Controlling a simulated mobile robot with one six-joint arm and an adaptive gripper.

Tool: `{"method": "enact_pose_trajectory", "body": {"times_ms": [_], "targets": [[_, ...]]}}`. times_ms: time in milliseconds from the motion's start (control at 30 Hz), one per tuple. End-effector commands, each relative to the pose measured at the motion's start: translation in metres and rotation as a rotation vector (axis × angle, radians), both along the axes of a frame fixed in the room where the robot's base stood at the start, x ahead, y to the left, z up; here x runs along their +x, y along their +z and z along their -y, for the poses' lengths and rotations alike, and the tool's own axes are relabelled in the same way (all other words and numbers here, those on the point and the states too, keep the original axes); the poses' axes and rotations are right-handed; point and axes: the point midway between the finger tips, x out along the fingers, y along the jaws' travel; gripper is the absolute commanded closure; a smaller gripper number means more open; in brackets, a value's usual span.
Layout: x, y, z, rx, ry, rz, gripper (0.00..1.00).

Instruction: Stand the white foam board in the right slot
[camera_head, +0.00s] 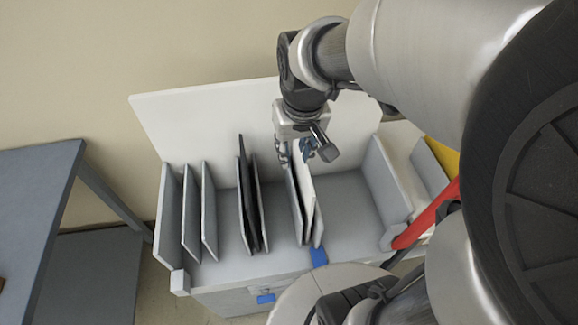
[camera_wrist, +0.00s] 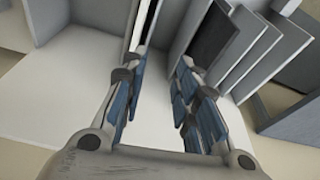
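The white foam board (camera_head: 304,185) stands on edge between two close grey dividers in the right part of the rack, leaning slightly. A blue mark (camera_head: 319,256) is on the rack's front edge there. My gripper (camera_head: 295,152) is at the board's top rear, close to the white back panel. In the wrist view my gripper (camera_wrist: 160,95) has its blue-padded fingers well apart, with nothing held between them. The white board (camera_wrist: 142,18) shows there as a narrow strip beyond the left finger. Whether that finger touches it, and the board's lower edge, cannot be seen.
A dark board (camera_head: 248,195) stands between the middle dividers. Several grey dividers (camera_head: 209,210) stand at the left. The rack's white back panel (camera_head: 200,120) rises behind them. A grey table (camera_head: 38,190) is at the left. The rack floor (camera_head: 350,215) right of the board is clear.

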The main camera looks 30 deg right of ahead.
Motion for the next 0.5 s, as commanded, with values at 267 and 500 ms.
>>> {"method": "enact_pose_trajectory", "body": {"times_ms": [267,500], "targets": [[-0.088,0.050,-0.049,-0.015,0.121,0.128,0.72],[-0.124,0.054,-0.062,-0.015,0.167,0.174,0.72]]}}
